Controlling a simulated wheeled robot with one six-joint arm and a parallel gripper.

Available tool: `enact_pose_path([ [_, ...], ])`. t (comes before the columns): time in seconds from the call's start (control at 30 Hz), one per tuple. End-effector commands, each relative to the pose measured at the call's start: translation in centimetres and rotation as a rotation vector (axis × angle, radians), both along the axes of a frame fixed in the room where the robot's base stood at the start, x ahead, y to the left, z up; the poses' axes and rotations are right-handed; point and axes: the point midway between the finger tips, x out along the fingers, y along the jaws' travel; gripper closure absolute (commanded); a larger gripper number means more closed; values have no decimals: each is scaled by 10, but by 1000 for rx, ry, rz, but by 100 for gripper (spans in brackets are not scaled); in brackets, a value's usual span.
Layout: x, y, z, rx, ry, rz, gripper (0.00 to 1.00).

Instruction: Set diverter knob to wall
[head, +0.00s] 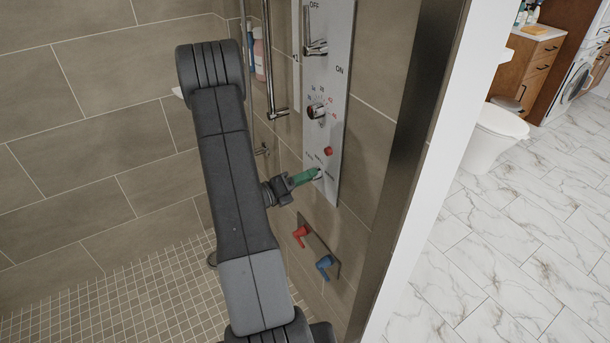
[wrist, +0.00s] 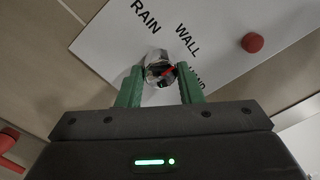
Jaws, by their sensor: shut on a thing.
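The diverter knob (wrist: 160,70) is a small chrome knob with a red pointer mark, low on the white shower panel (head: 326,70). In the wrist view the labels RAIN, WALL and a partly hidden one ending in "ND" stand around it. The red mark points to the upper right, roughly between WALL and the partly hidden label. My gripper (wrist: 158,84) has green fingers, one on each side of the knob, shut on it. In the head view my gripper (head: 310,175) reaches the panel's lower end, and its fingers mostly hide the knob.
A red button (head: 328,151) sits just above the knob, also in the wrist view (wrist: 252,42). A chrome temperature knob (head: 316,111) and a lever (head: 315,48) are higher up. Red (head: 300,235) and blue (head: 325,264) levers are below. A chrome rail (head: 270,60) stands left of the panel.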

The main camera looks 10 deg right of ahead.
Motion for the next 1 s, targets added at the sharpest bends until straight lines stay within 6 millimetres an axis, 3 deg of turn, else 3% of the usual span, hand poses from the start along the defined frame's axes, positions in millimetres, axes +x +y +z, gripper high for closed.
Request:
enact_pose_path([
  [0.37,0,0,0,-2,3,1,90],
  [0.4,0,0,0,-1,3,1,61],
  [0.5,0,0,0,0,2,0,45],
  [0.83,0,2,0,0,2,1,45],
  [1.0,-4,16,-1,0,1,5,45],
])
